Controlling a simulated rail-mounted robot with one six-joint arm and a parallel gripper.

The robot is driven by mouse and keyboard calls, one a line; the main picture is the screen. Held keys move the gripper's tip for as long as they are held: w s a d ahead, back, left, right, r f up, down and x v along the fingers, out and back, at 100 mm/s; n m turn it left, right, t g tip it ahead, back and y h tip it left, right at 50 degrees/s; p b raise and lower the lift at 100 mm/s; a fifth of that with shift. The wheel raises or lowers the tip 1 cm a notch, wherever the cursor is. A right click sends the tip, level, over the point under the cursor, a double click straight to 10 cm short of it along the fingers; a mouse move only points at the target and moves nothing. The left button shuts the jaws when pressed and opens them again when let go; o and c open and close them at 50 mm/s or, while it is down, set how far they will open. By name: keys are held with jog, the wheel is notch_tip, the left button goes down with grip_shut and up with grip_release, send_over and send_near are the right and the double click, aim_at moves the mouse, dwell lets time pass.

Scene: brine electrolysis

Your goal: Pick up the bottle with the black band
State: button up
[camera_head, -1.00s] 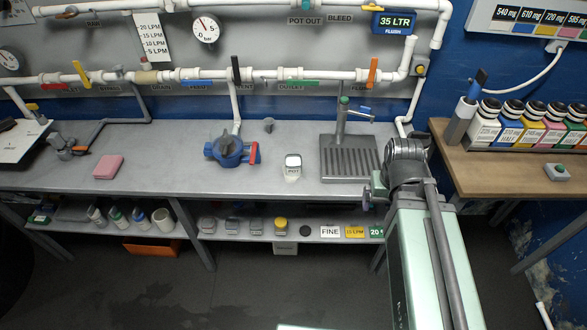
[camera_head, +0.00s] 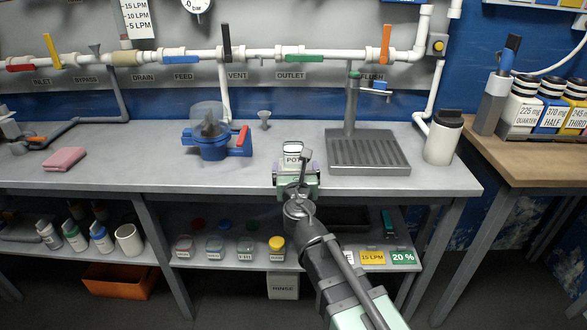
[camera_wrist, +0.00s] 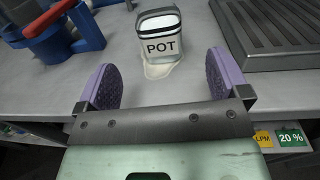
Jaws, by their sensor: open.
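My gripper (camera_head: 296,176) is over the front edge of the grey bench. In the wrist view its purple-padded fingers (camera_wrist: 160,84) are apart with nothing between them. A small white pot marked POT (camera_head: 293,154) stands just beyond the fingertips, and it also shows in the wrist view (camera_wrist: 160,40). Small bottles stand on the lower left shelf: one pale (camera_head: 48,235), one with a green band (camera_head: 75,238), one with a blue band (camera_head: 102,240). I cannot make out a black band on any of them. Labelled bottles with black-and-white striped caps (camera_head: 522,112) stand at the right.
A blue pump (camera_head: 213,143) and a grey drip tray (camera_head: 366,155) flank the pot. A white canister with a dark lid (camera_head: 441,142) stands right of the tray. A pink sponge (camera_head: 64,159) lies at the left. Valved pipes run along the wall. Jars (camera_head: 215,249) sit below.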

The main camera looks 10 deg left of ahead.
aim_at(294, 153)
jog(key=w, duration=0.3)
jog(key=w+a, duration=0.1)
jog(key=w, duration=0.6)
jog(key=shift+w+a, duration=0.2)
jog(key=shift+a, duration=0.2)
jog(key=c, duration=1)
jog(key=shift+r, duration=0.1)
notch_tip(294, 153, up, 20)
jog(key=p, duration=2)
jog(key=shift+d, duration=0.1)
